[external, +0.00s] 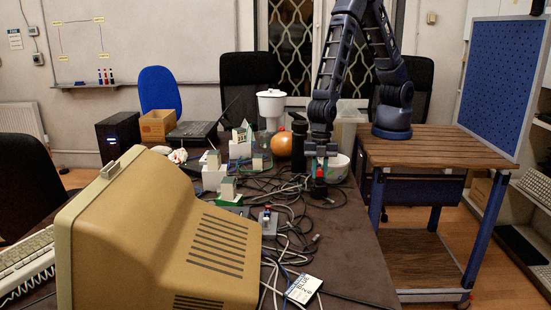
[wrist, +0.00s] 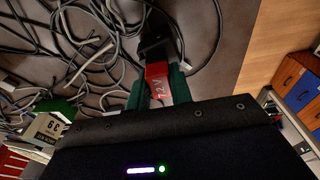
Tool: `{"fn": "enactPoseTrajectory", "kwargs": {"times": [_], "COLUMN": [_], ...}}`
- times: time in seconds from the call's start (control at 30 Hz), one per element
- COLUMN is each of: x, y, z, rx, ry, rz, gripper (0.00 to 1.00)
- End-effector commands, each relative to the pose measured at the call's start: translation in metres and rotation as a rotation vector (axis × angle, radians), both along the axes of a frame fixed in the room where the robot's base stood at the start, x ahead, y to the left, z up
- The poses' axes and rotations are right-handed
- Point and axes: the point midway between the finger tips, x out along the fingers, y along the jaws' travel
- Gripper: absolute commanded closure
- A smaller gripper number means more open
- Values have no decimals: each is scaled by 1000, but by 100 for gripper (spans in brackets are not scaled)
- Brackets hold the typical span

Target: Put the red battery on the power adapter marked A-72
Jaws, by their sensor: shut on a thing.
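The red battery (wrist: 157,72) with a white label reading about "7.2 V" sits between the two green fingers of my gripper (wrist: 159,86) in the wrist view. My gripper (external: 320,152) is shut on it and points down over the right part of the dark table. A little red of the battery (external: 319,172) shows below the fingers. A black piece (wrist: 153,38) lies straight beyond the battery; it also shows under it in the external view (external: 318,188). I cannot tell whether it belongs to the battery or is an adapter below. No A-72 mark is readable.
Loose grey and black cables (wrist: 85,50) cover the table around my gripper. A beige monitor (external: 160,240) fills the front left. Small model houses (external: 228,190), an orange ball (external: 281,144) and a bowl (external: 338,168) stand nearby. A wooden cart (external: 430,146) is at right.

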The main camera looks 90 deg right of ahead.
Motion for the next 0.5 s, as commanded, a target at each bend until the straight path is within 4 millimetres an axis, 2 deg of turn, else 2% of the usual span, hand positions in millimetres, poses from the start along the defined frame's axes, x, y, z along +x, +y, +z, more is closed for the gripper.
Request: {"fn": "enactPoseTrajectory", "kwargs": {"times": [0.2, 0.23, 0.3, 0.33, 0.5], "x": [0, 0, 0, 0, 0], "y": [0, 0, 0, 0, 0], "z": [-3, -3, -3, -3, -3], "rx": [0, 0, 0, 0, 0], "ry": [0, 0, 0, 0, 0], "rz": [0, 0, 0, 0, 0], "gripper": [100, 74, 61, 57, 57]}}
